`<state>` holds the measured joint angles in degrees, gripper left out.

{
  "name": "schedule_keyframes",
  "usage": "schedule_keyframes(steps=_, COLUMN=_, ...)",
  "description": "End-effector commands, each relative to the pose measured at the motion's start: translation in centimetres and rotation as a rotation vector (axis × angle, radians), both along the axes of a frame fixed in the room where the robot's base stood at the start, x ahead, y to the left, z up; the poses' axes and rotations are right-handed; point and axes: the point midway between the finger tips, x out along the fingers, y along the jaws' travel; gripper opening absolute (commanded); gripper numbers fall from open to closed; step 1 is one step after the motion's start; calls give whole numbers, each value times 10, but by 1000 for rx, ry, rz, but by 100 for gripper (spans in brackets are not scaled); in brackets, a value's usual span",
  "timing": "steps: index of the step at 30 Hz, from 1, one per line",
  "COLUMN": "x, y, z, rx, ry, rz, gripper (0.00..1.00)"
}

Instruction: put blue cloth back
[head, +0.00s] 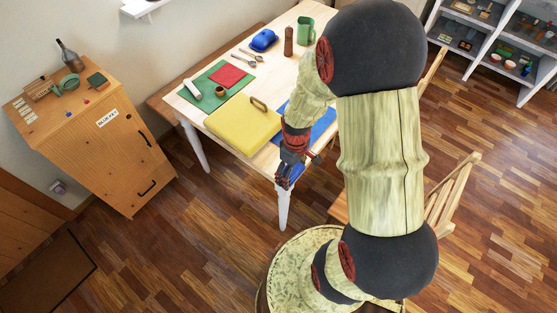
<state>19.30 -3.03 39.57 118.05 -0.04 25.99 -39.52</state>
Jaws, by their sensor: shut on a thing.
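My gripper (284,177) is at the front edge of the table, pointing down and partly blocked from view by its own links. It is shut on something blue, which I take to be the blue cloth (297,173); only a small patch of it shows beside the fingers. A flat blue mat (322,127) lies on the table behind my forearm, partly hidden by it. I cannot tell whether the blue in the gripper touches the table edge.
On the table (182,107) are a yellow case (242,125), a green mat (205,97) with a red cloth (229,76), a blue dish (263,40), a brown shaker (289,42) and a green mug (305,30). A wooden cabinet (120,165) stands left; chairs stand right.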

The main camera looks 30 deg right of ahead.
Motion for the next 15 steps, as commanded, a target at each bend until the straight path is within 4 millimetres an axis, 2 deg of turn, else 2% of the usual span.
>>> schedule_keyframes(steps=1, x=12, y=-2, z=-9, rx=1, ry=1, rz=1, gripper=55)
schedule_keyframes(steps=9, x=70, y=-14, z=-37, rx=0, ry=2, rz=0, gripper=55)
schedule_keyframes(steps=15, x=96, y=-20, z=-71, rx=1, ry=1, rz=-1, gripper=55)
